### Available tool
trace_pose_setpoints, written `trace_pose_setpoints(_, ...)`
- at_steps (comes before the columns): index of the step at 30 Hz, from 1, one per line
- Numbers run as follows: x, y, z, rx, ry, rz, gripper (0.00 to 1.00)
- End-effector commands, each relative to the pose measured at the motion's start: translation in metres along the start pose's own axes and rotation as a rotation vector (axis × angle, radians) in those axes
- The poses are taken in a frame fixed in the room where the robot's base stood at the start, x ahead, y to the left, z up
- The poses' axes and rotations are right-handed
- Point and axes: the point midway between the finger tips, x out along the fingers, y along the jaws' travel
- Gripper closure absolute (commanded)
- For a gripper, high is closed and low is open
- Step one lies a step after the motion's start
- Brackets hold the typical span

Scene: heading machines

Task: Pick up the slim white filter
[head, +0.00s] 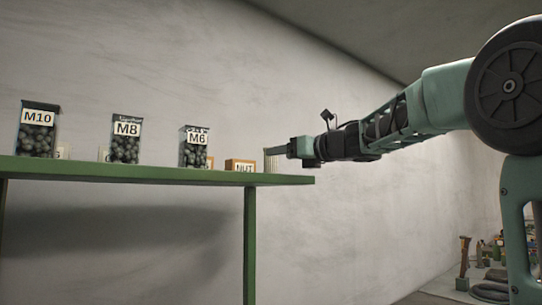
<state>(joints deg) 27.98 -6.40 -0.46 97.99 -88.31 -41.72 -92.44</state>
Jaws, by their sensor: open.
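The slim white filter (271,163) stands upright near the right end of the green shelf. It looks pale and ribbed, and its upper part is partly covered by my gripper. My gripper (277,150) is open and level, reaching in from the right, with its fingertips at the filter's upper part. I cannot tell whether the fingers are around the filter, beside it or touching it.
The green shelf (150,173) runs left, with a bare right end. An orange box labelled NUT (240,166) stands just left of the filter. Dark-filled jars labelled M6 (194,150), M8 (126,145) and M10 (37,135) stand further left. Tools (488,270) lie on the floor at right.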

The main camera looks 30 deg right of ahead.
Motion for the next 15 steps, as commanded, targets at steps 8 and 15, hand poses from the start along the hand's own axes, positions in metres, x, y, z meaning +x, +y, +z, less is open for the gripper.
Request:
trace_pose_setpoints(8,0.022,-0.004,0.005,0.004,0.001,0.0,0.36)
trace_pose_setpoints(15,0.053,-0.007,0.004,0.004,0.001,0.001,0.36)
